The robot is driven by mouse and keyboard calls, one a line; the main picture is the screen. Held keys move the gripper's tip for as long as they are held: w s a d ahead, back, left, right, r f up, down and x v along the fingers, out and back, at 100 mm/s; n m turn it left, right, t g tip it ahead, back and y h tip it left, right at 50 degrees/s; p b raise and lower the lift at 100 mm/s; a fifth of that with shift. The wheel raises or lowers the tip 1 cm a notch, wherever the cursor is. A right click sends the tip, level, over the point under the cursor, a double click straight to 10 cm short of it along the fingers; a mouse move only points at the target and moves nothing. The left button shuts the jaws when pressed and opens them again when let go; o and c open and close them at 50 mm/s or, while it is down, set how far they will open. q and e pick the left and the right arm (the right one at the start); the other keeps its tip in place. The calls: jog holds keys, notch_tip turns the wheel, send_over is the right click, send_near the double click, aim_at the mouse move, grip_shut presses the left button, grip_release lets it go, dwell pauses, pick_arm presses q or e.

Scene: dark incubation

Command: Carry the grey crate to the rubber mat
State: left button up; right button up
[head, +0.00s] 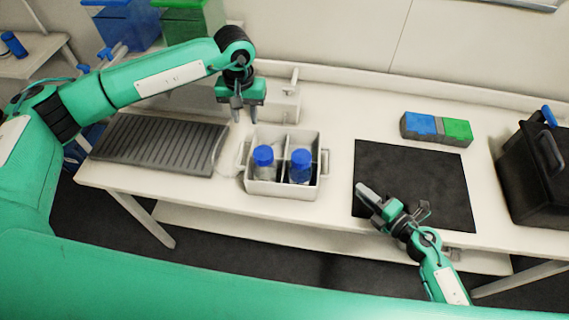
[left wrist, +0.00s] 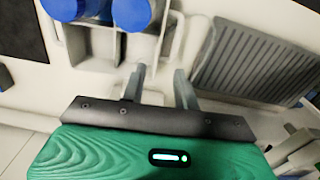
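The grey crate (head: 282,190) is a pale, open, divided box with a handle at each side, standing upright on the bench. Two blue-capped bottles (head: 264,160) (head: 300,166) stand in its front compartments. The black rubber mat (head: 440,170) lies flat to the right, apart from the crate. My left gripper (head: 245,117) points down, open and empty, just behind and left of the crate. In the left wrist view, its fingers (left wrist: 160,84) are apart near the crate's side wall (left wrist: 171,32). My right gripper (head: 394,200) is open and empty over the mat's front part.
A grey ribbed tray (head: 155,145) lies left of the crate. A blue and green topped block (head: 436,129) sits behind the mat. A black case (head: 530,185) stands at the right end. Bare bench separates crate and mat.

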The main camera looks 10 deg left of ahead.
aim_at(330, 163)
dwell(0.3)
